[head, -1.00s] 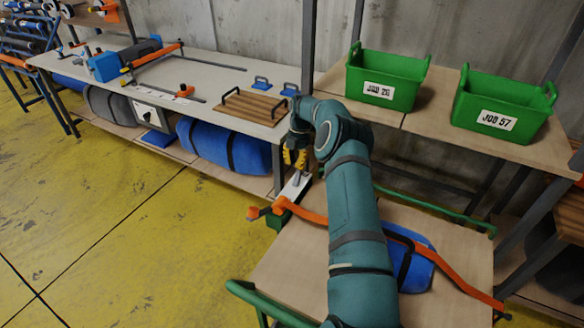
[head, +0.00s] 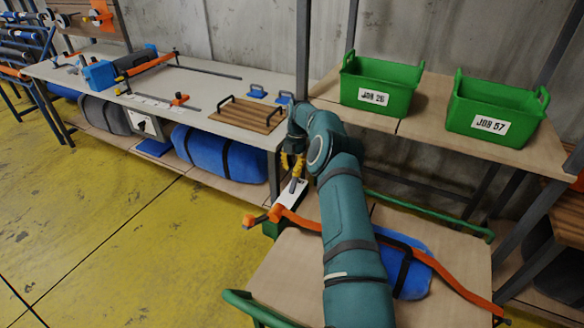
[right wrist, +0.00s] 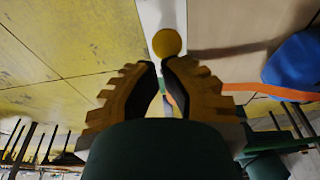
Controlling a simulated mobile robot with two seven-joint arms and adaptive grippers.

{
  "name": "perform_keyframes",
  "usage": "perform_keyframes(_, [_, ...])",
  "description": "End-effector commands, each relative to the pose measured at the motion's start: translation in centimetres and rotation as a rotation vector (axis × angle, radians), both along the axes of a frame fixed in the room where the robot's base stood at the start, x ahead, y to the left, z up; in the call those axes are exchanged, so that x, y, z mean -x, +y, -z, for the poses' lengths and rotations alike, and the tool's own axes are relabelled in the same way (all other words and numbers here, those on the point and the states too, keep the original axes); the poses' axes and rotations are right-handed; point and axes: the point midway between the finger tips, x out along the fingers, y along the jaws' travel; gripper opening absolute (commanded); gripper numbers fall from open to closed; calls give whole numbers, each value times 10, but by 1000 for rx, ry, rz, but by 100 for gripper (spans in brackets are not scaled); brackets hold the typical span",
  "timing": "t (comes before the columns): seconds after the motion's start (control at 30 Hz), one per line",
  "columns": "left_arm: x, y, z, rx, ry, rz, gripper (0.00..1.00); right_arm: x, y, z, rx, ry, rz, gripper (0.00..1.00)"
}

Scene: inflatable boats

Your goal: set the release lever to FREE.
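The release lever stands on a narrow white plate (head: 289,196) at the near left corner of the wooden-topped cart. Its round yellow knob (right wrist: 167,43) shows in the right wrist view, just beyond my fingertips. The lever's marking, such as FREE, cannot be read. My right gripper (head: 293,165) points down over the plate in the head view. In the right wrist view its yellow fingers (right wrist: 160,66) are a narrow gap apart, with nothing visibly held between them. Whether a fingertip touches the knob is unclear. My left gripper is not in view.
An orange strap (head: 440,270) crosses the cart over a blue roll (head: 412,284). Green rails (head: 425,213) edge the cart. Green crates (head: 383,84) (head: 497,108) stand on the shelf behind. A workbench (head: 215,92) stands left. The yellow floor (head: 90,215) is clear.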

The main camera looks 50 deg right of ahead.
Motion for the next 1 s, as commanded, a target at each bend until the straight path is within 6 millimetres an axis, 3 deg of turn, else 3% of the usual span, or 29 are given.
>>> perform_keyframes(0.3, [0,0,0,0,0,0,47,-4,-9,-50,1,-5,0,0])
perform_keyframes(0.4, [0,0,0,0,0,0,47,-5,-12,-58,0,-3,0,0])
perform_keyframes(0.63, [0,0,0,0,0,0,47,-5,-13,-70,-2,-2,-1,0])
perform_keyframes(1.0, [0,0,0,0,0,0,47,-5,-13,-71,-2,-1,-2,0])
